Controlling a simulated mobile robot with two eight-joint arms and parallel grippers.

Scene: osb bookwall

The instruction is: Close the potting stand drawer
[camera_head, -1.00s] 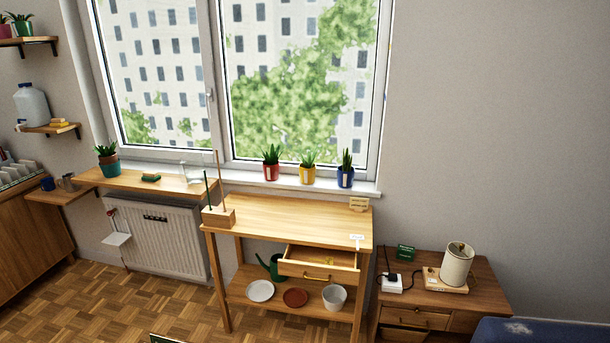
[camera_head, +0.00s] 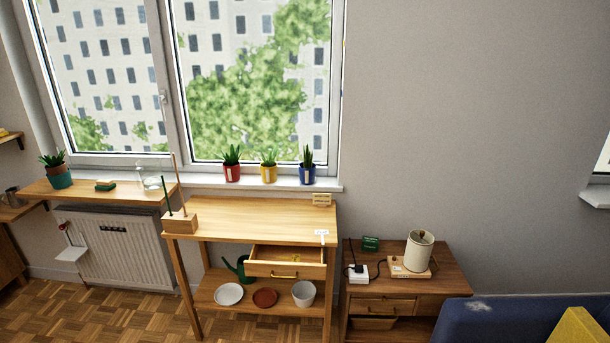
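The potting stand (camera_head: 250,214) is a light wooden table under the window with a lower shelf. Its drawer (camera_head: 284,269) is pulled out at the front right, below the top. The drawer has a yellow handle (camera_head: 283,275), and something small and yellow (camera_head: 295,257) lies inside it. Neither of my grippers shows in the head view.
A blue sofa (camera_head: 490,322) with a yellow cushion (camera_head: 580,332) fills the lower right corner. Parquet floor (camera_head: 90,315) is open at the lower left. Pots line the windowsill.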

